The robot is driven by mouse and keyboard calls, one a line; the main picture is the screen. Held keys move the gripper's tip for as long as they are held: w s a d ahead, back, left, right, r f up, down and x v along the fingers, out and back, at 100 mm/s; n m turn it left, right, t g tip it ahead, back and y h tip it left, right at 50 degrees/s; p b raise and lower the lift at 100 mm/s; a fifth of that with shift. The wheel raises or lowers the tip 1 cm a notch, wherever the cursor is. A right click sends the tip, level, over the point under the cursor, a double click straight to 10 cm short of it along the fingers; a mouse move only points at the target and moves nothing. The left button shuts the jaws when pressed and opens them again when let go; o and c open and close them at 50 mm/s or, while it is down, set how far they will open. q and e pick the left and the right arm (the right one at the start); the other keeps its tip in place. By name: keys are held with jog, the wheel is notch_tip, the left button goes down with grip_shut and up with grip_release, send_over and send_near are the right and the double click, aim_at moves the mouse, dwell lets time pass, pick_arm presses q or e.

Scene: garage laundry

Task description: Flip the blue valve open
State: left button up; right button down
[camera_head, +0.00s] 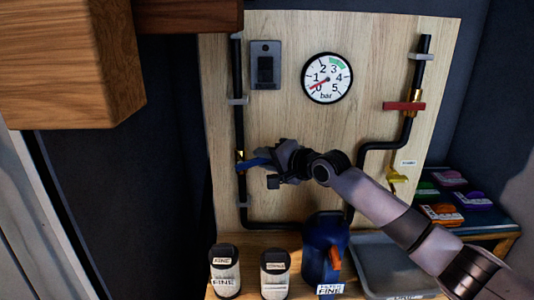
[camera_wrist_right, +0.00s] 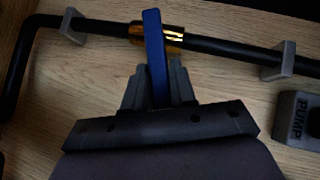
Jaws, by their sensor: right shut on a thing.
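The blue valve handle (camera_head: 253,164) is on a brass fitting on the left black pipe of the wooden panel. In the head view it sticks out sideways to the right, across the upright pipe, tilted slightly. My right gripper (camera_head: 272,164) reaches it from the right. In the right wrist view the blue handle (camera_wrist_right: 154,50) stands between the fingers of the right gripper (camera_wrist_right: 158,85), which are shut on it. The handle crosses the pipe at the brass fitting (camera_wrist_right: 172,35). My left gripper does not show.
A pressure gauge (camera_head: 327,78) reads near zero. A grey switch box (camera_head: 265,65) is above the valve. Below are white canisters (camera_head: 225,272), a blue jug (camera_head: 322,255) and a grey tray (camera_head: 375,265).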

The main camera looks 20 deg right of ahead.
jog(key=shift+w+a+r+n+g+h, duration=0.1)
jog(key=shift+a+r+n+g+h, duration=0.25)
jog(key=shift+r+n+g+h, duration=0.35)
jog(key=shift+r, duration=0.1)
jog(key=c, duration=1)
grip_release()
jog(key=b+v, duration=0.1)
jog(key=v, duration=0.6)
jog(key=shift+a, duration=0.1)
